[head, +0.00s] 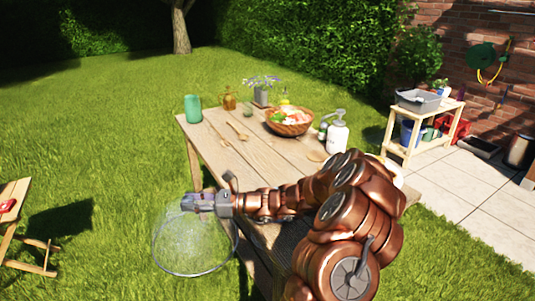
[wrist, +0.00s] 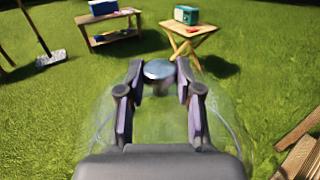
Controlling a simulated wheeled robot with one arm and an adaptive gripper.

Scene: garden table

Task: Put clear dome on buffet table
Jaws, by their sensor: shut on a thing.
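The clear dome (head: 196,250) is a see-through cover with a round rim. It hangs from my gripper (head: 197,202) over the grass, off the left front side of the wooden table (head: 215,147). In the wrist view my gripper (wrist: 158,78) is shut on the dome's round metal knob (wrist: 160,69). The dome's faint wall spreads around the fingers there. The table's plank edge (wrist: 300,158) shows at the lower right of that view. My arm hides the near part of the table in the head view.
The tabletop bears a green cup (head: 193,108), an amber jug (head: 229,98), a potted plant (head: 261,96), a filled wooden bowl (head: 290,122), a pump bottle (head: 337,136) and a wooden utensil (head: 237,131). Its left middle looks mostly bare. A small folding table (wrist: 187,38) stands apart on the lawn.

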